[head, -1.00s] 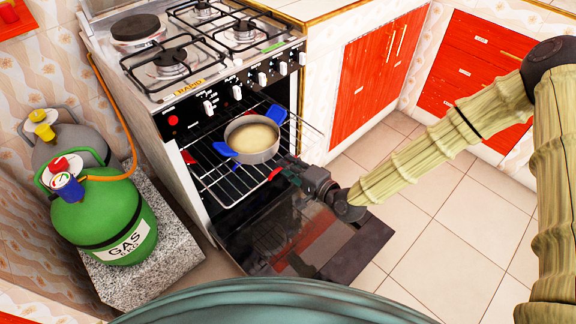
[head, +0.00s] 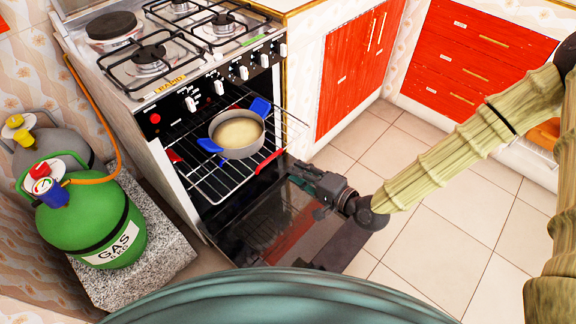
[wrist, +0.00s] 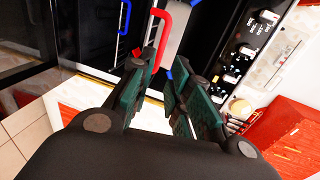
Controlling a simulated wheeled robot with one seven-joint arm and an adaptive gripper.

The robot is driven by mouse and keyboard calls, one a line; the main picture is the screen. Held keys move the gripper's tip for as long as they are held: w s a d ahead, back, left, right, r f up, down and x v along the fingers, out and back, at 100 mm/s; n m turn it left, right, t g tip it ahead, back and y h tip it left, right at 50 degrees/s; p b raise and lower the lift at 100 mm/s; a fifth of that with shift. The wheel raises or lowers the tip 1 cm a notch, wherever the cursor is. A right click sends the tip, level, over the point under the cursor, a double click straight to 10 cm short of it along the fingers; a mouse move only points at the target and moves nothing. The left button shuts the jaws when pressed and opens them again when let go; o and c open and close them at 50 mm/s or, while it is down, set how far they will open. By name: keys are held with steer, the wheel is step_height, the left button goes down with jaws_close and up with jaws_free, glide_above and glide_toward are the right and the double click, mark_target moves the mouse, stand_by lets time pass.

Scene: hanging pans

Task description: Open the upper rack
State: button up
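The upper rack (head: 222,186) is a wire rack at the front of the open oven. A grey pot (head: 240,149) with blue handles and pale contents sits on it. A red handle (head: 270,161) stands at the rack's right front; it also shows in the wrist view (wrist: 163,30). My gripper (head: 297,175) is just right of this handle, above the lowered oven door (head: 300,225). In the wrist view my green-padded fingers (wrist: 161,72) are parted by a narrow gap, with the red handle beyond the tips. I see nothing held. Contact with the handle is not clear.
The stove (head: 170,60) has several burners and knobs above the oven. A green gas cylinder (head: 85,225) and a grey one (head: 65,145) stand at the left. Red cabinets (head: 355,75) are behind. The tiled floor (head: 440,235) at the right is clear.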

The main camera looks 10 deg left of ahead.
steer(key=shift+v, duration=1)
steer(key=s+d+f+n+g+h, duration=0.2)
steer(key=s+d+f+g+h, duration=0.15)
steer(key=s+d+f, duration=0.5)
steer(key=s+d+f+n+g+h, duration=0.2)
steer(key=s+d+f+h, duration=0.35)
steer(key=s+f, duration=0.45)
steer(key=s+d+f+n+g+h, duration=0.2)
steer(key=s+d+f+g+h, duration=0.15)
steer(key=s+d, duration=0.55)
steer(key=w+d+r+p, duration=0.1)
steer(key=d+r+p, duration=0.2)
steer(key=r+p, duration=1.4)
steer(key=shift+w+h, duration=0.25)
steer(key=shift+h, duration=0.1)
steer(key=shift+r, duration=0.1)
stand_by(1.5)
